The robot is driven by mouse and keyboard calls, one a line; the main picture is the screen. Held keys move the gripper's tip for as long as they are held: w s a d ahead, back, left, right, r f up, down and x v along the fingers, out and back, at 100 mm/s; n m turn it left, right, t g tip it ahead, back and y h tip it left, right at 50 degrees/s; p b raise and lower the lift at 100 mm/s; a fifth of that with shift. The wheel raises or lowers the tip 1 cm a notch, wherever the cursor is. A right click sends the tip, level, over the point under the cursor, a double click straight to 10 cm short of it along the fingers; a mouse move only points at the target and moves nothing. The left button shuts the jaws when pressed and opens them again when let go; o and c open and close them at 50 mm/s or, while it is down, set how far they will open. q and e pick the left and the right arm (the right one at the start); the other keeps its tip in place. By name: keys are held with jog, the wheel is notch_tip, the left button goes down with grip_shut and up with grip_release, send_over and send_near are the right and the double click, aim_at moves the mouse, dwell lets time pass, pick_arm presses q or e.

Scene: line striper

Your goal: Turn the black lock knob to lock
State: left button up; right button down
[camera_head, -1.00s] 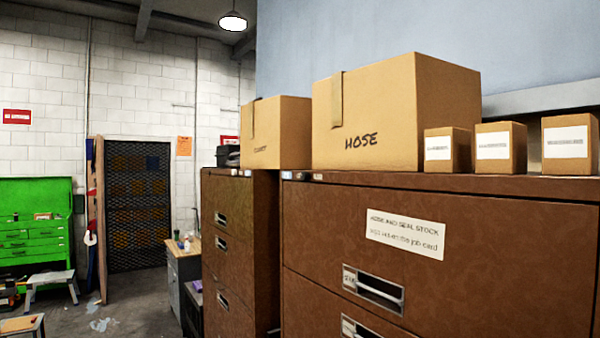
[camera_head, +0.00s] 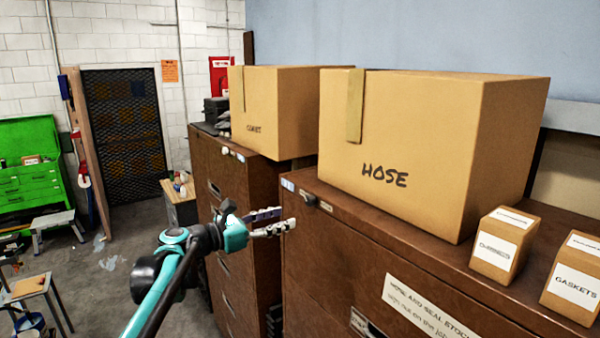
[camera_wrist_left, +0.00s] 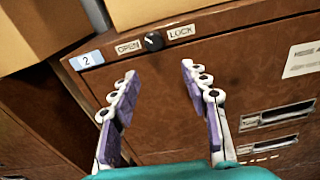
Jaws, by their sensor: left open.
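The black lock knob (camera_wrist_left: 153,41) sits near the top edge of the brown cabinet front, between an OPEN label (camera_wrist_left: 128,47) on its left and a LOCK label (camera_wrist_left: 181,32) on its right. In the head view the knob (camera_head: 309,200) shows small and dark at the cabinet's top left corner. Its exact turn is too small to read surely. My left gripper (camera_head: 283,220) is open and empty, just left of the knob in the head view. In the left wrist view its fingertips (camera_wrist_left: 158,69) lie apart, below the knob, not touching it. My right gripper is not in view.
A large HOSE box (camera_head: 430,150) stands on the cabinet top above the knob, with smaller boxes (camera_head: 505,243) to its right. A second brown cabinet (camera_head: 212,160) carries another carton (camera_head: 275,110). A dark gap separates the cabinets. Floor is open at the left.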

aim_at(307, 202)
pick_arm(q)
jog(key=shift+n, duration=0.3)
jog(key=w+d, duration=0.1)
jog(key=d, duration=0.1)
jog(key=w+d+r+p, duration=0.1)
jog(key=w+d, duration=0.1)
jog(key=w+d+p, duration=0.1)
jog(key=w+d, duration=0.1)
jog(key=shift+w+r, duration=0.1)
jog(key=shift+r, duration=0.3)
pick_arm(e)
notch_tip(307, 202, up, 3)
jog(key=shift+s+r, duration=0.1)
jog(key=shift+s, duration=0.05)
pick_arm(q)
jog(key=shift+s, duration=0.2)
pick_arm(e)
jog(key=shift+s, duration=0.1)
pick_arm(q)
jog(key=shift+w, duration=0.1)
grip_shut()
